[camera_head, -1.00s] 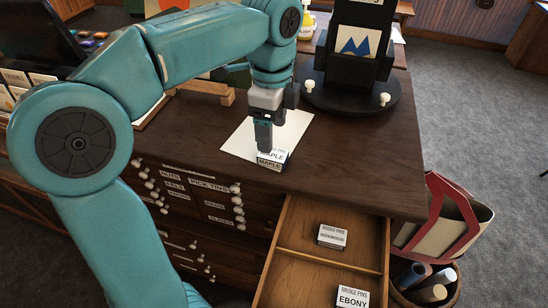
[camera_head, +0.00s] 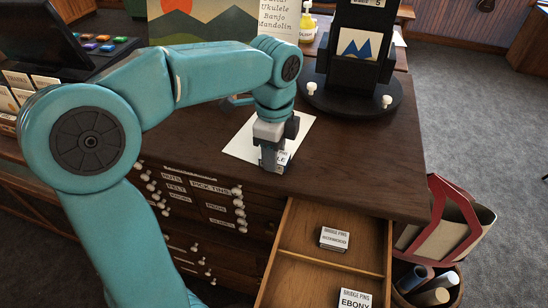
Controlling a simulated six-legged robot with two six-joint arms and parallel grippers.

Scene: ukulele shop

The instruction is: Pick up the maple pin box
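The maple pin box (camera_head: 282,160) is a small white box with a dark label band. It stands on the dark wooden counter at the front edge of a white paper sheet (camera_head: 241,146). My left gripper (camera_head: 269,160) points down right at the box, and its fingers cover the box's left part. Whether the fingers are closed on the box or just beside it is hidden. My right gripper does not show.
Below, an open drawer (camera_head: 284,246) holds a rosewood pin box (camera_head: 334,238) and an ebony pin box (camera_head: 355,299). A black stand (camera_head: 351,97) is behind on the counter. The counter's right side is clear. A bag (camera_head: 446,222) hangs low at right.

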